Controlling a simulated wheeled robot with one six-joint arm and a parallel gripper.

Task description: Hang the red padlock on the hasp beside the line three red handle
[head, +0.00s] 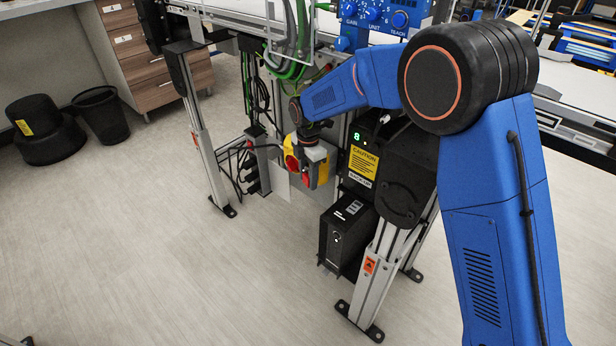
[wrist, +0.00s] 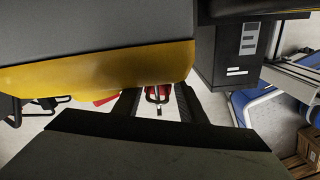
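My gripper (wrist: 158,98) is in front of the yellow-edged switch panel (wrist: 110,72); in the head view the panel shows yellow (head: 321,172) behind my wrist. Between the two dark fingers, a red body with a metal shackle, the red padlock (wrist: 166,94), fills the gap, so the fingers look shut on it. A red handle (head: 292,163) shows at the panel's left side in the head view. Another red part (head: 305,178) shows lower, beside the fingers; I cannot tell whether it is a handle or the padlock. The hasp and the line labels cannot be made out.
A black box with a yellow caution label (head: 362,163) stands close right of the panel. A black unit (head: 340,238) is below it. Cables (head: 262,100) hang left of the panel, near a conveyor leg (head: 203,125). The floor in front is clear.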

